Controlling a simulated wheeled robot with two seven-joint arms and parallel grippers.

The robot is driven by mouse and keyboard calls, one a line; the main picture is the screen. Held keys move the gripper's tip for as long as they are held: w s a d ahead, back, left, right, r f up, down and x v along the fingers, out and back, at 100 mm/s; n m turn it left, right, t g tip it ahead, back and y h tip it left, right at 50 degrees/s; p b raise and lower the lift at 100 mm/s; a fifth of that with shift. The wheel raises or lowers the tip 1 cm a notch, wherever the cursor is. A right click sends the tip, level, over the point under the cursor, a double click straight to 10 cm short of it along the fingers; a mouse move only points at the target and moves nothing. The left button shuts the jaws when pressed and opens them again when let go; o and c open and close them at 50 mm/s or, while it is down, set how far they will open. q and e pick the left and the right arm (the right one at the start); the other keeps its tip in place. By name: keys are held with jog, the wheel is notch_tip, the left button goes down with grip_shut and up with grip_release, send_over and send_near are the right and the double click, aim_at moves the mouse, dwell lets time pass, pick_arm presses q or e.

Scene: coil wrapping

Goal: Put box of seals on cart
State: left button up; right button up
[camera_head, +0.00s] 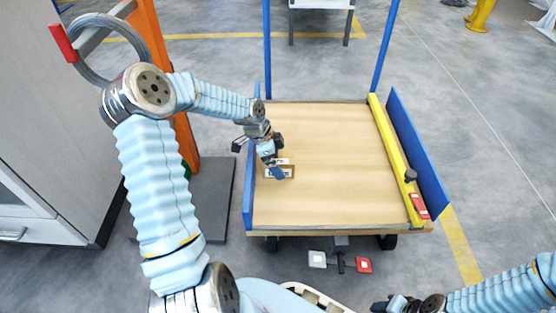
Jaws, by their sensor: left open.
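A small brown box with white labels (289,172), which looks like the box of seals, lies on the wooden deck of the cart (335,180), near its left edge. My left gripper (275,168) is over the deck right at the box and hides part of it. Its jaws are open. I cannot tell whether a finger still touches the box. My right gripper (388,304) is low at the bottom right, in front of the cart and away from it. Its fingers are too small and cut off to read.
The cart has blue posts and side panels, with a yellow bar (392,150) along the right side. Most of the deck is bare. An orange post (168,80) holding a grey coil (92,74) and a grey cabinet (50,110) stand at the left.

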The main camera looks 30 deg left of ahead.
pick_arm(q)
jog(key=p+v, duration=0.3)
jog(key=v, duration=0.9)
jog(key=shift+s, duration=0.1)
